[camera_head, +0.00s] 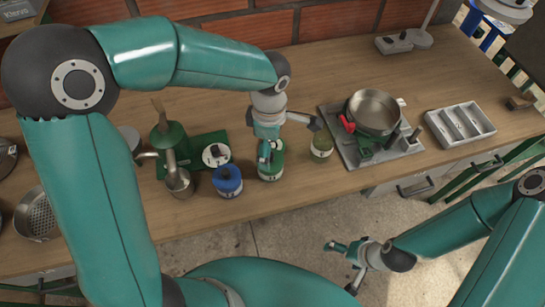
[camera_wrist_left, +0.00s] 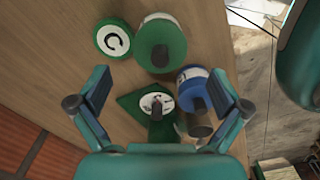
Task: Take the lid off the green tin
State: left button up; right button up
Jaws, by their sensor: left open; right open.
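The green tin (camera_head: 271,172) stands upright on the bench, with a pale label on its side. In the left wrist view the green tin (camera_wrist_left: 160,35) shows a green top with a dark knob, so its lid appears on. My left gripper (camera_head: 287,133) is open and empty above the tin, partly covering its top in the head view. In the wrist view its spread fingers (camera_wrist_left: 160,80) do not touch the tin. My right gripper (camera_head: 345,265) is open and empty, low in front of the bench.
A green disc with a white mark (camera_wrist_left: 113,38) lies beside the green tin. A pan (camera_head: 374,112) and a divided tray (camera_head: 460,125) are farther right.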

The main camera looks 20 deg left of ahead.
pick_arm(q)
jog(key=shift+w+f+p, duration=0.1)
jog(key=shift+f+p, duration=0.4)
jog(key=shift+f, duration=1.8)
jog(key=c, duration=1.2)
